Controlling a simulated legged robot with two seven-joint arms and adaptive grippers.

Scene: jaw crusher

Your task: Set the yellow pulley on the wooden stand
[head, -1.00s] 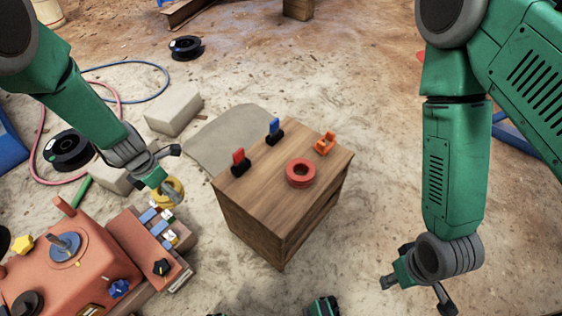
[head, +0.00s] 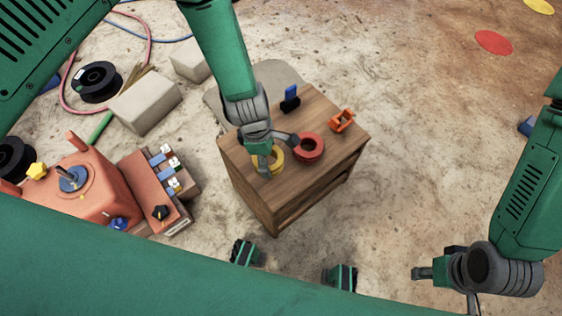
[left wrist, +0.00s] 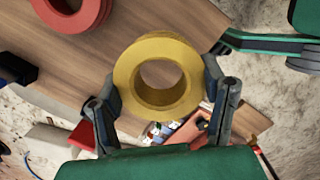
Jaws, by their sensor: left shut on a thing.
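The yellow pulley (head: 279,158) is a ring held between the fingers of my left gripper (head: 277,152). In the left wrist view the pulley (left wrist: 128,76) sits between both fingertips of the left gripper (left wrist: 160,88), its open hole facing the camera. It is over the left part of the top of the wooden stand (head: 318,172); I cannot tell whether it touches the wood. A red pulley (head: 318,148) lies on the stand just right of it. My right gripper (head: 447,288) is empty, with fingers apart, low at the right, away from the stand.
A blue-topped piece (head: 291,98) and an orange bracket (head: 342,120) stand on the stand's far side. A red-topped piece (left wrist: 82,135) shows in the wrist view. The reddish machine (head: 100,195) is at the left, with grey blocks (head: 145,103) behind.

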